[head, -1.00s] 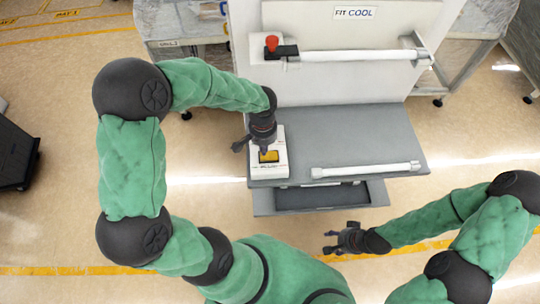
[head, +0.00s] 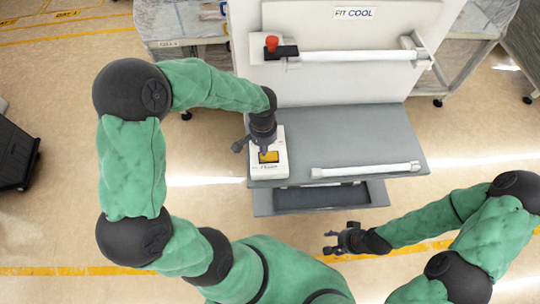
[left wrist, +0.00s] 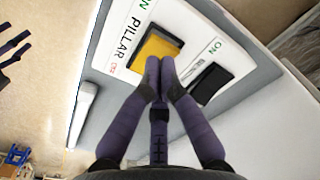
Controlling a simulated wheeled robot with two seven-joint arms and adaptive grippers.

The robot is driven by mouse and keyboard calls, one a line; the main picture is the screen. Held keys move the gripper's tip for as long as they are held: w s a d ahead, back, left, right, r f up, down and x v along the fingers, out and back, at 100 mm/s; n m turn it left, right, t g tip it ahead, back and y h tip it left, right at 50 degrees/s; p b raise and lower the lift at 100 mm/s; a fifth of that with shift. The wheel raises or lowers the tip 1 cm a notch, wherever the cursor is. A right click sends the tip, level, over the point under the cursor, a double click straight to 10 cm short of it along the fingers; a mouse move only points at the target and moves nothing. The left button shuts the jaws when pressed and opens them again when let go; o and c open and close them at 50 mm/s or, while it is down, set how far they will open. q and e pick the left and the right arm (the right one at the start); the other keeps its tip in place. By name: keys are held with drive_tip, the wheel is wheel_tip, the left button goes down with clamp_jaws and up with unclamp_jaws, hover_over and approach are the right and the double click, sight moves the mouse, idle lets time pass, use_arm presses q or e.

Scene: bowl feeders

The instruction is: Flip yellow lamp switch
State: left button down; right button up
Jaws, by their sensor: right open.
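The yellow lamp switch (head: 271,158) sits on a white switch box (head: 279,170) at the left end of the grey shelf. In the left wrist view the yellow switch (left wrist: 152,46) lies beside a black switch (left wrist: 211,83) marked ON. My left gripper (head: 264,149) points down over the box. In the left wrist view its fingertips (left wrist: 160,66) are together with nothing between them, at the edge of the yellow switch. I cannot tell whether they touch it. My right gripper (head: 329,242) is open and empty in front of the machine.
The grey shelf (head: 350,135) is bare right of the box, apart from a white handle bar (head: 366,170) at its front. Above are another white bar (head: 355,56) and a red button (head: 271,43). A dark drawer (head: 320,196) sits below the shelf.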

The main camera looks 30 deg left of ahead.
use_arm(q)
drive_tip(key=shift+f+b, duration=1.05)
drive_tip(key=shift+f, duration=0.2)
idle(0.8)
drive_tip(key=shift+r+p, duration=2.55)
drive_tip(key=shift+r, duration=1)
drive_tip(key=shift+s+f, duration=0.1)
